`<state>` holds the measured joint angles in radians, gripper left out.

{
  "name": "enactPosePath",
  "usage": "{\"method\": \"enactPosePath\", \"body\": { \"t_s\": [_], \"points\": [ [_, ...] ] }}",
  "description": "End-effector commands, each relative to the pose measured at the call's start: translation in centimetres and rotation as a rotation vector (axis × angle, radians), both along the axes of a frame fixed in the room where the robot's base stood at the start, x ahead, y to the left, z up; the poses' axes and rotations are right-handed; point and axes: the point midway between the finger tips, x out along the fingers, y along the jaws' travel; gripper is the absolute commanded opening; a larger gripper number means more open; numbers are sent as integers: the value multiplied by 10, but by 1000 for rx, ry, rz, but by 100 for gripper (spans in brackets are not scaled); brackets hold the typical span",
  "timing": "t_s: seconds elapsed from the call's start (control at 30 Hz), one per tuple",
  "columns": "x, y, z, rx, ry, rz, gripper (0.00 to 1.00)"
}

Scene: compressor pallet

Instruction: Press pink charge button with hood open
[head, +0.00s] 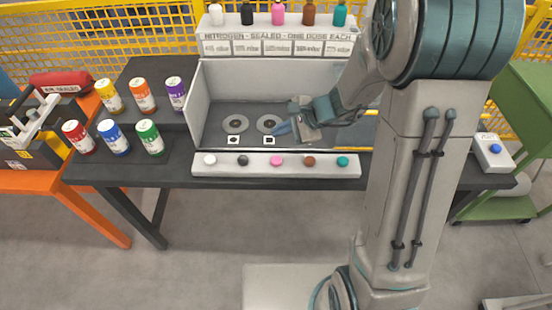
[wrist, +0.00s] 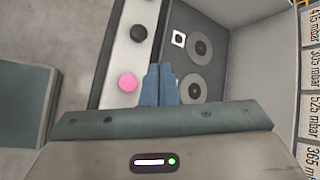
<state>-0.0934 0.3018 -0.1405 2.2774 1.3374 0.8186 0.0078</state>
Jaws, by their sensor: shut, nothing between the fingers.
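The pink button (head: 277,160) is the middle one on the light strip (head: 320,170) along the front of the hood box. In the wrist view the pink button (wrist: 128,82) lies just left of my fingertips, with a gap between. My gripper (head: 278,129) is shut and empty. It is inside the open-fronted box, above its dark floor and behind the button strip. In the wrist view my gripper's blue fingers (wrist: 160,72) are together. The hood box (head: 200,100) stands open at the front, and no cover shows over the buttons.
White, black (head: 243,160), brown (head: 309,161) and teal (head: 342,161) buttons share the strip. Two round discs (head: 235,123) lie on the box floor. Coloured cans (head: 115,138) stand at left. Small bottles (head: 278,14) line the shelf above. A blue button box (head: 493,152) sits at right.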

Motion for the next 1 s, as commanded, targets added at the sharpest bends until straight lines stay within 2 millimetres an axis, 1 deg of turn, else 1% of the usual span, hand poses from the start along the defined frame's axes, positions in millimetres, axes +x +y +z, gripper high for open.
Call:
{"method": "enactPosePath", "body": {
  "t_s": [0.17, 0.27, 0.47, 0.73, 0.9, 1.0],
  "points": [
    [0, 0, -3, 0, 0, 2, 0],
    [-1, 0, -9, 0, 1, 2, 0],
    [-1, 0, -31, -1, 2, 2, 0],
    [0, 0, -71, -1, 0, 3, 0],
    [0, 0, -85, -1, -1, 2, 0],
    [0, 0, -88, -1, -1, 2, 0]
  ]
}}
